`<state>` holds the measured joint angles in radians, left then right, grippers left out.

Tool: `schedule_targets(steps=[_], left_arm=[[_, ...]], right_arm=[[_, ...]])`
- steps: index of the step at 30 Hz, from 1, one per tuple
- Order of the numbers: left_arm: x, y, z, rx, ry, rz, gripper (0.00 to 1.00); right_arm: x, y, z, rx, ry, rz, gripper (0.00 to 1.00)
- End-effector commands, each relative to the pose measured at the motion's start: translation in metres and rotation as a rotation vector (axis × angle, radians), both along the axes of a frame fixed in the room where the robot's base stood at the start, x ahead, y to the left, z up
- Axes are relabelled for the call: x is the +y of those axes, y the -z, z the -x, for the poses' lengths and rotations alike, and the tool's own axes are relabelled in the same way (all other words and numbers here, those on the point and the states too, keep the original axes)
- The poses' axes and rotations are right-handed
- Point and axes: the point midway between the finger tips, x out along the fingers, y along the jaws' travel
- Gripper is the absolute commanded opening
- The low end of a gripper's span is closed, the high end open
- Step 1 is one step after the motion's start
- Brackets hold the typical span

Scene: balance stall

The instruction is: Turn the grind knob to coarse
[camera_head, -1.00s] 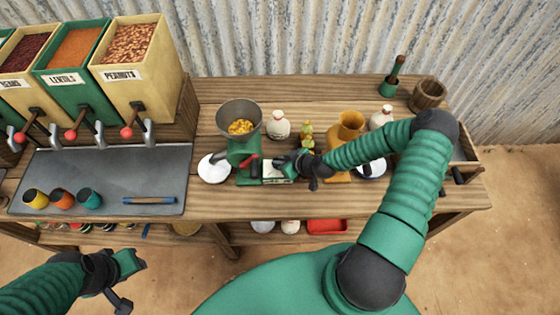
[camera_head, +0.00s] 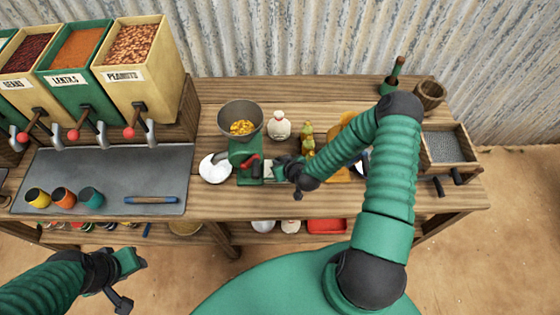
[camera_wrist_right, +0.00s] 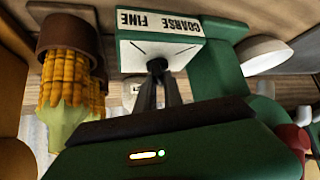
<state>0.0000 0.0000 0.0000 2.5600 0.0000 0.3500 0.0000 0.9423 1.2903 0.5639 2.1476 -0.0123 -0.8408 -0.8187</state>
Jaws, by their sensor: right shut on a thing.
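The green grinder (camera_head: 243,152) stands on the bench with a grey hopper (camera_head: 240,112) holding yellow kernels. In the right wrist view its green box (camera_wrist_right: 195,55) carries a white label (camera_wrist_right: 160,22) reading COARSE and FINE, upside down. A small dark knob (camera_wrist_right: 157,65) sits on the box's face below the label. My right gripper (camera_wrist_right: 158,82) is shut on this knob; its fingers hide part of it. In the head view my right gripper (camera_head: 281,165) is at the grinder's right side. My left gripper (camera_head: 130,280) hangs in front of the bench, away from everything; its jaws are unclear.
Corn cobs (camera_wrist_right: 68,85) stand close beside the gripper in the right wrist view. A red handle (camera_head: 250,162) and a white bowl (camera_head: 214,168) are at the grinder. A white jar (camera_head: 279,125) stands behind. Dispensers and cups (camera_head: 91,197) are at left.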

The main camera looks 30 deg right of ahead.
Motion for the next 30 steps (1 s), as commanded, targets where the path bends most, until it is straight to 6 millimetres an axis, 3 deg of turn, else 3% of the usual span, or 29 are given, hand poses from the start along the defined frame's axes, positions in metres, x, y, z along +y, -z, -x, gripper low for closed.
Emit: schedule_targets(steps=[13,30], left_arm=[[0.0000,-0.0072,0.0000,0.000,0.000,0.000,0.36],[0.0000,-0.0080,0.0000,0.000,0.000,0.000,0.36]], right_arm=[[0.0028,-0.0020,-0.0021,-0.005,0.265,0.003,0.00],[0.0024,-0.0014,-0.0020,-0.005,0.320,0.002,0.00]])
